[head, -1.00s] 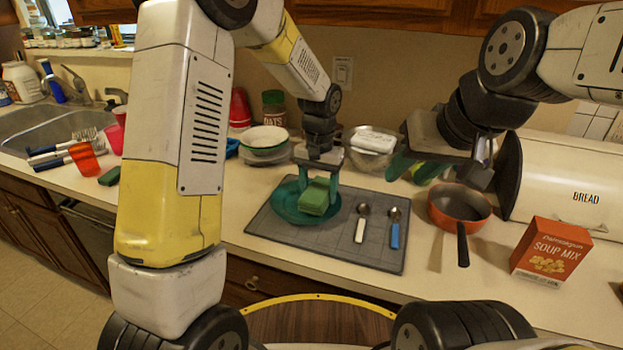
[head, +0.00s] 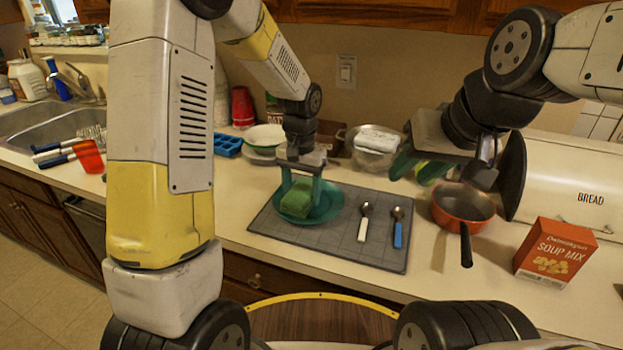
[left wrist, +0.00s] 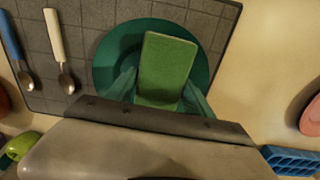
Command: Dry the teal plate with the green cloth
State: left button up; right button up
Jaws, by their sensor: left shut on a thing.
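The teal plate (head: 327,209) lies on the grey mat at its left part. It also shows in the left wrist view (left wrist: 110,64). The folded green cloth (head: 297,202) is held over the plate and hides part of it; in the left wrist view the cloth (left wrist: 167,66) sits between the finger bases. My left gripper (head: 299,192) is shut on the cloth, fingers pointing down at the plate. I cannot tell whether the cloth presses on the plate. My right gripper (head: 412,172) hangs above the counter near the orange pan, its fingers seemingly apart with nothing clearly between them.
The grey mat (head: 335,242) also bears a white-handled spoon (head: 362,228) and a blue-handled spoon (head: 398,230). An orange pan (head: 463,208), a soup mix box (head: 553,252) and a bread bin (head: 575,185) stand to the right. Bowls (head: 263,137) and a blue tray (head: 228,145) stand behind.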

pick_arm(q)
jog(key=shift+s+a, duration=0.25)
jog(key=shift+a, duration=0.6)
jog(key=shift+w+d, duration=0.25)
jog(key=shift+d, duration=0.95)
jog(key=shift+w+d, duration=0.25)
jog(key=shift+d, duration=0.9)
jog(key=shift+w+d, duration=0.25)
jog(key=shift+d, duration=0.95)
jog(key=shift+r, duration=3)
jog(key=shift+r, duration=0.1)
notch_tip(320, 180, up, 3)
jog(key=shift+f, duration=0.1)
jog(key=shift+a, duration=0.1)
